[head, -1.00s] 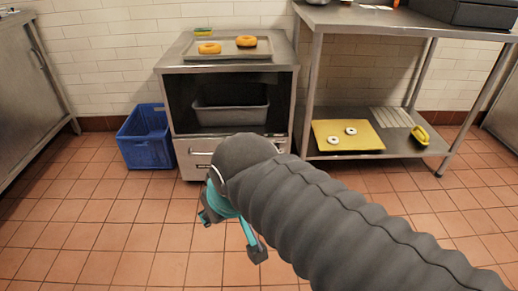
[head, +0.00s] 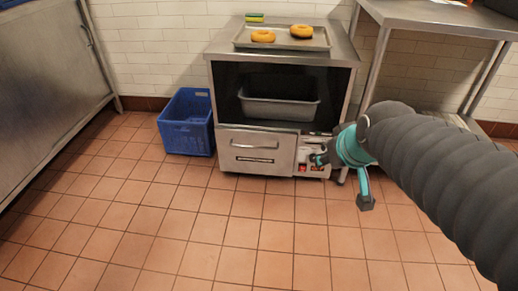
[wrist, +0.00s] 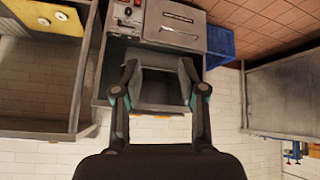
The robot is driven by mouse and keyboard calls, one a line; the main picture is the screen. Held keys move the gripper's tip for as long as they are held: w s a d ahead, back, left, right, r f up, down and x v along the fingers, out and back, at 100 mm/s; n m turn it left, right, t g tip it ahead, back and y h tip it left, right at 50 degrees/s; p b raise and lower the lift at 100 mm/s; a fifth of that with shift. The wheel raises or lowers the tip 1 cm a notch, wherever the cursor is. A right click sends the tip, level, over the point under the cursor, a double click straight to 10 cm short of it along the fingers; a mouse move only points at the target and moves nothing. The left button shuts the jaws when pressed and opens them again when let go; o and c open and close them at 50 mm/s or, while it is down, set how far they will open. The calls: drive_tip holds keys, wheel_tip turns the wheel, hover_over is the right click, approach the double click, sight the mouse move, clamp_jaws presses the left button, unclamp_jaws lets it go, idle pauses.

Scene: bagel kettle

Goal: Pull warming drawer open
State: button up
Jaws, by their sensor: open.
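The warming drawer (head: 256,158) is a steel front with a bar handle (head: 254,146) and a dark label strip, low in the steel cabinet (head: 284,60). It looks shut, flush with the cabinet face. It also shows upside down at the top of the wrist view (wrist: 172,20). My gripper (head: 341,181) is to the right of the drawer, in front of the control panel in the head view. In the wrist view its two fingers (wrist: 159,72) are spread with nothing between them, apart from the handle. The arm hides part of the cabinet's right side.
A control panel (head: 309,168) with red switches is right of the drawer. A grey pan (head: 279,108) sits in the bay above. A tray (head: 283,45) with two bagels is on top. A blue crate (head: 187,121) stands left. The floor in front is clear.

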sight(254, 148)
drive_tip(key=w+a+f+n+t+b, duration=0.15)
drive_tip(key=w+a+f, duration=0.3)
drive_tip(key=w, duration=0.45)
drive_tip(key=w+a+f+n+t+y, duration=0.1)
drive_tip(key=w+a+f+n, duration=0.3)
drive_tip(key=w, duration=0.6)
drive_tip(key=w+a+f+n+t+b, duration=0.15)
drive_tip(key=w+a+f, duration=0.3)
drive_tip(key=w, duration=0.45)
drive_tip(key=w+a+f+n+t+h, duration=0.1)
drive_tip(key=w+a+f+n, duration=0.15)
drive_tip(key=f, duration=0.65)
drive_tip(key=w+a+f+n+t+h, duration=0.1)
drive_tip(key=w+a+f+n+t, duration=0.2)
drive_tip(key=f, duration=0.5)
drive_tip(key=w+a+f+n+h, duration=0.15)
drive_tip(key=a+f, duration=0.25)
drive_tip(key=f, duration=0.5)
drive_tip(key=shift+y, duration=0.35)
drive_tip(key=x, duration=0.4)
drive_tip(key=b+x, duration=0.1)
drive_tip(key=x, duration=0.4)
drive_tip(key=r+b+x, duration=0.1)
drive_tip(key=x, duration=0.4)
drive_tip(key=shift+w+d, duration=0.2)
clamp_jaws()
